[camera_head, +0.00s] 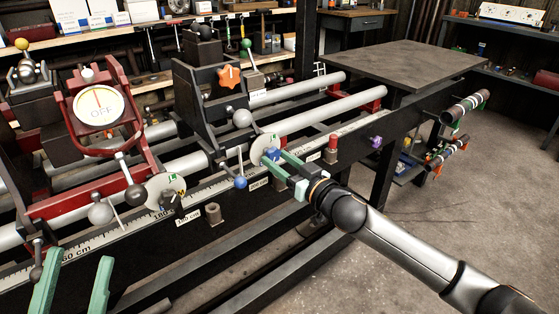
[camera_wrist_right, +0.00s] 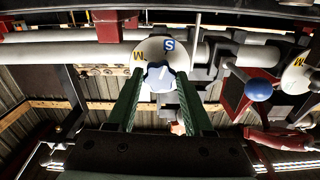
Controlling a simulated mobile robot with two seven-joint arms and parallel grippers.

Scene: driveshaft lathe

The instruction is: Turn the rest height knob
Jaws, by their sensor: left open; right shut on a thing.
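A small blue star-shaped knob (camera_head: 271,155) sits on a pale round dial (camera_head: 263,142) on the front rail of the lathe. In the right wrist view the knob (camera_wrist_right: 160,76) shows a pale pointer line, and the dial (camera_wrist_right: 150,48) shows a yellow M and a blue S. My right gripper (camera_head: 282,163) reaches in from the right and is shut on the knob, with its green fingers on either side. The pointer's setting is hard to read. My left gripper (camera_head: 76,278) is open and empty at the lower left, apart from the lathe.
A blue ball lever (camera_head: 240,182) stands just left of the dial. A second dial (camera_head: 166,191) with a dark knob is further left. An orange star knob (camera_head: 228,76) is on the black upright. A red post (camera_head: 331,148) stands to the right. Open floor lies at right.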

